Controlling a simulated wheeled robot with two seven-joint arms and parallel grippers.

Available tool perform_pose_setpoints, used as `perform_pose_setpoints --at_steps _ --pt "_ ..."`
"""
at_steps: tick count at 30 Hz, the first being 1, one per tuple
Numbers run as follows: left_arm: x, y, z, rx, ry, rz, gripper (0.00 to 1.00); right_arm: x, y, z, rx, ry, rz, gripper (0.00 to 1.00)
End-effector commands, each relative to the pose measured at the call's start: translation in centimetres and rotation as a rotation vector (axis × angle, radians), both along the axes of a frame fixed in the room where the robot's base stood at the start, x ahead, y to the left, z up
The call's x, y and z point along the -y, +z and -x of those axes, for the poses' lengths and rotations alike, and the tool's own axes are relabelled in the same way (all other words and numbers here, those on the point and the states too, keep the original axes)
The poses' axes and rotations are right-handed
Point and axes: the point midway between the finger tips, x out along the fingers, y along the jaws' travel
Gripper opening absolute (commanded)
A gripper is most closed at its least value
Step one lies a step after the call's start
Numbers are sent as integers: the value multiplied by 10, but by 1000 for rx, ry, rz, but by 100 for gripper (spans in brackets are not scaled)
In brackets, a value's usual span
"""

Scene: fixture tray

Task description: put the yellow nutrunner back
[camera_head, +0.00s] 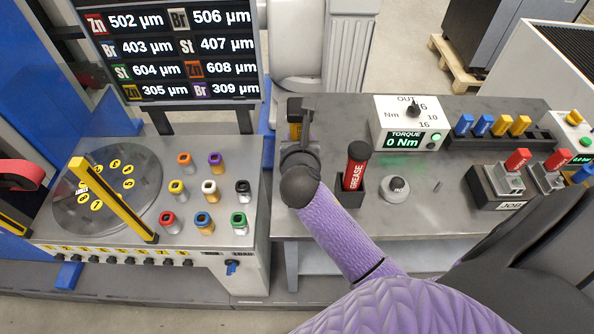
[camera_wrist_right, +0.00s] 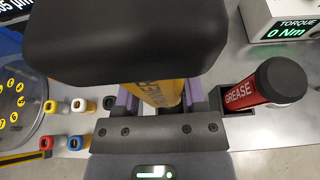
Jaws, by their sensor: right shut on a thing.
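The yellow nutrunner (camera_wrist_right: 161,93) is between the purple-grey fingers of my right gripper (camera_wrist_right: 162,100), which is shut on it. Its large black top (camera_wrist_right: 125,38) fills the upper part of the wrist view. In the head view a little of the nutrunner's yellow body (camera_head: 295,131) shows under its black top, near the table's back left. My right gripper (camera_head: 302,142) covers the rest of it. Its lower end is hidden, and I cannot tell whether it touches the table.
A red grease can (camera_head: 355,166) stands in a black holder (camera_head: 350,197) just right of my right gripper. A torque box (camera_head: 408,124) stands behind it. A sorting station (camera_head: 245,170) with coloured pieces is at left. A rack (camera_head: 498,138) holds blue and yellow blocks at right.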

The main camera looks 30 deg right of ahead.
Motion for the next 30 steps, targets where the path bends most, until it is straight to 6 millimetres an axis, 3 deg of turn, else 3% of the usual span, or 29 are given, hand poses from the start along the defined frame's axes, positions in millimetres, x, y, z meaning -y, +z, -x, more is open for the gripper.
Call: perform_pose_setpoints --at_steps 6,11,15,26,27,30 --pt "-3 -27 2 -4 -4 -5 59 2 -55 0 -4 0 -3 0" --pt "-8 -36 2 -6 -7 -14 59 2 -73 0 -3 0 -2 0" --pt "-13 -52 4 -10 -12 -24 59 2 -99 0 -3 0 -5 0" --pt "-15 -53 4 -12 -15 -29 59 2 -102 0 -1 2 -2 0" --pt "-15 -52 4 -12 -15 -27 59 2 -103 0 -3 1 -3 59" --pt "-13 -52 4 -11 -14 -24 59 2 -102 0 -3 1 -3 80"
